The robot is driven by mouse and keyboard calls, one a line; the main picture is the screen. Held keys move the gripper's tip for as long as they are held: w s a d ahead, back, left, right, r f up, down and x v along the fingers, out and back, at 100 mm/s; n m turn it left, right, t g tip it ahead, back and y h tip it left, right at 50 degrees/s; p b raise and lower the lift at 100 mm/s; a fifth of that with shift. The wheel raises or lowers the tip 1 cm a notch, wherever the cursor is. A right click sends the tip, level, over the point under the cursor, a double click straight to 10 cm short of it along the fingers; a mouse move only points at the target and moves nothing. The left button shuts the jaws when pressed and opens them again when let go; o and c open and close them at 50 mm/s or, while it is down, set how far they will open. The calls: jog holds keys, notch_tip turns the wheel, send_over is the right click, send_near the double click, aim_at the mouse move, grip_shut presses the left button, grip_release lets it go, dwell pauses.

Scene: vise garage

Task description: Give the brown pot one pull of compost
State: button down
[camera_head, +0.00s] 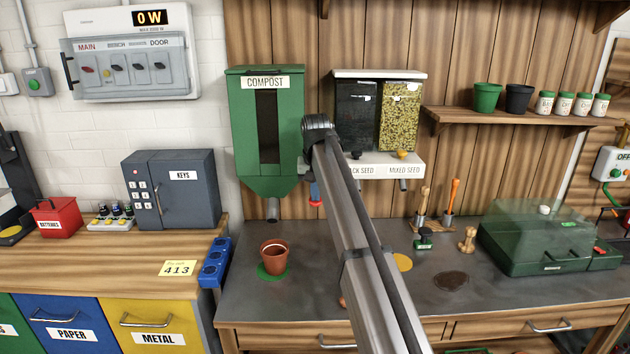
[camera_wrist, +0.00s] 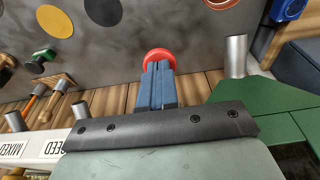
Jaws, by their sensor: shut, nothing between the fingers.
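The brown pot (camera_head: 274,259) stands upright on a green disc (camera_head: 262,273) on the grey bench, below the spout (camera_head: 272,209) of the green compost dispenser (camera_head: 292,125). Its edge shows at the top of the wrist view (camera_wrist: 218,3). I cannot see what is inside it. My gripper (camera_head: 314,190) is beside the dispenser's lower right side, partly hidden by my arm. In the wrist view its blue fingers (camera_wrist: 158,72) are shut and empty, with tips at a round red knob (camera_wrist: 157,54). They look close to or touching the knob; I cannot tell which.
Seed dispensers (camera_head: 380,115) hang right of the compost dispenser. Hand tools (camera_head: 447,205) and a green-lidded case (camera_head: 540,235) stand on the bench at right. A blue socket block (camera_head: 215,262) is left of the pot. A yellow disc (camera_head: 403,262) lies on the bench.

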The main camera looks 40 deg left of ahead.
jog(key=shift+r, duration=2.65)
notch_tip(320, 180, up, 6)
